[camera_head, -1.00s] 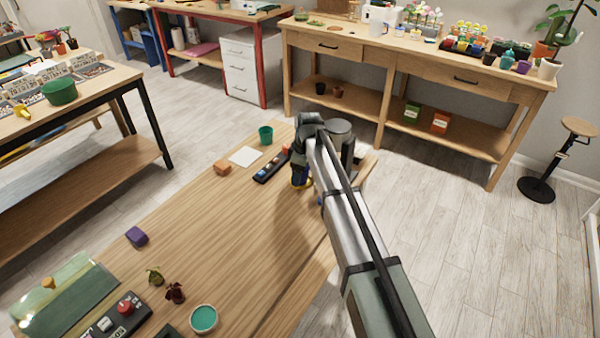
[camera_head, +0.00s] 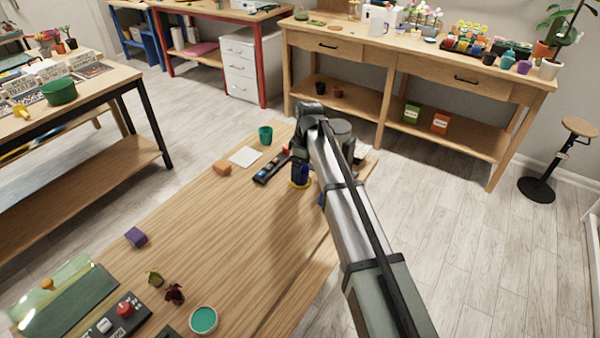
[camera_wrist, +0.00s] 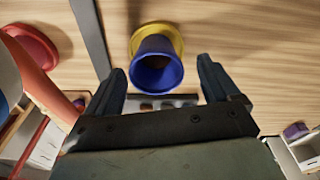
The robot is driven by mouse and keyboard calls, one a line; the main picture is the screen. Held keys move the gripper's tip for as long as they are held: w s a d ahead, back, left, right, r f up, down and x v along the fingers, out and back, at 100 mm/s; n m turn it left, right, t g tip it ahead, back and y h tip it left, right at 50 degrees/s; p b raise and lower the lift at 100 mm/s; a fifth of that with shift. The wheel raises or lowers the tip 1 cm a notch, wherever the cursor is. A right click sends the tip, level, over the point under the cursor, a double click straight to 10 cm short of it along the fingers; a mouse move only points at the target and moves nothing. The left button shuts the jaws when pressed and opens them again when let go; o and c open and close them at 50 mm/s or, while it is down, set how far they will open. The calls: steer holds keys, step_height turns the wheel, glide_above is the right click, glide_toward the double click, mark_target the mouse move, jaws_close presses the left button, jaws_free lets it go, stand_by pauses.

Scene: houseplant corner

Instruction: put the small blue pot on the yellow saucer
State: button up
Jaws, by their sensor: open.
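The small blue pot (camera_wrist: 157,75) stands on the yellow saucer (camera_wrist: 174,33) in the wrist view, with its open mouth facing the camera. My gripper (camera_wrist: 161,70) is open, with one finger on each side of the pot. Gaps show between the pot and both fingers in the wrist view. In the head view the fingers are hard to make out.
A red round dish (camera_wrist: 35,48) shows in the wrist view. The middle of the wooden table (camera_head: 215,225) is clear.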

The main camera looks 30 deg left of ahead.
step_height(320, 180, up, 9)
steer(key=shift+w+d+f, duration=0.15)
steer(key=shift+w+d, duration=0.15)
steer(key=shift+d, duration=0.1)
steer(key=shift+c, duration=0.2)
stand_by(1.7)
